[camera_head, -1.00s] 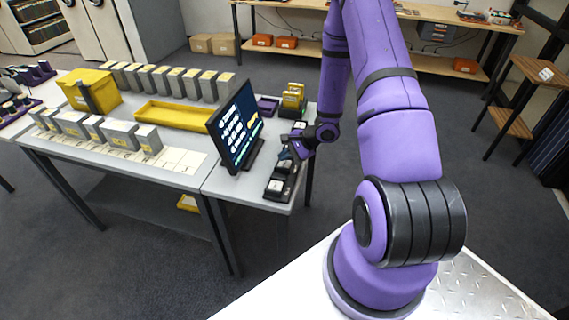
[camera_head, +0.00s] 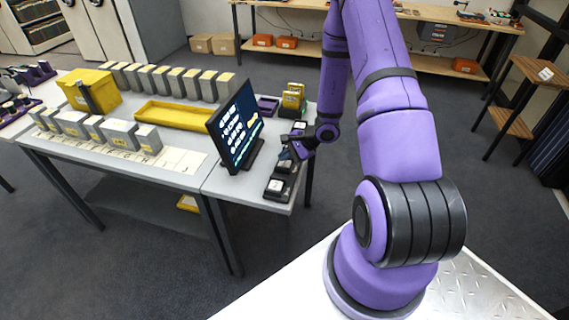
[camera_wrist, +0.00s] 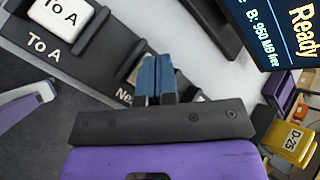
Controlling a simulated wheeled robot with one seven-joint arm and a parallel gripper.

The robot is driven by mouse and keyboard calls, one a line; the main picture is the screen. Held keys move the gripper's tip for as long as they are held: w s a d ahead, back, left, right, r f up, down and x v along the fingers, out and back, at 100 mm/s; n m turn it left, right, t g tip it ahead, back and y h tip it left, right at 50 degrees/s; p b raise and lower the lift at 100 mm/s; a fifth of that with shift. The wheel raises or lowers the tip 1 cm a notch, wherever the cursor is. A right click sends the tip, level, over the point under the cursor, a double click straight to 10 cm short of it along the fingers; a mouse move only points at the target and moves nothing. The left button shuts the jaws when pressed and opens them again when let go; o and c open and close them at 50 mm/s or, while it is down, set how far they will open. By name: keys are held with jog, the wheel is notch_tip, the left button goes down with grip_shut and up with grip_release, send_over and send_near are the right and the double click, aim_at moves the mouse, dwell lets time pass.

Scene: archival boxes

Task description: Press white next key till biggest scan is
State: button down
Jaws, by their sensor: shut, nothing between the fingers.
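My gripper (camera_wrist: 155,82) is shut and empty, its blue fingertips together over the key panel in the wrist view. It also shows in the head view (camera_head: 288,152), above the row of keys beside the screen. A label starting "Ne" (camera_wrist: 123,95) shows just left of the fingers. The white next key (camera_wrist: 193,96) is mostly hidden behind the fingers, so I cannot tell whether they touch it. A white key marked "To A" (camera_wrist: 47,12) is at upper left. The monitor (camera_head: 236,126) shows lines of text; in the wrist view its screen (camera_wrist: 285,30) reads "Ready" and "B: 950 MB free".
A yellow tray (camera_head: 175,115), a yellow bin (camera_head: 88,90) and several grey boxes (camera_head: 120,133) stand on the table left of the monitor. Yellow cartridges (camera_head: 293,98) stand in a holder behind the keys. A yellow cartridge marked D-25 (camera_wrist: 291,143) shows at right.

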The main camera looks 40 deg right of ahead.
aim_at(285, 164)
jog(key=shift+f, duration=0.15)
jog(key=shift+f, duration=0.25)
jog(key=shift+f, duration=0.45)
dwell(0.7)
jog(key=shift+r, duration=0.9)
jog(key=shift+r, duration=2.5)
dwell(0.9)
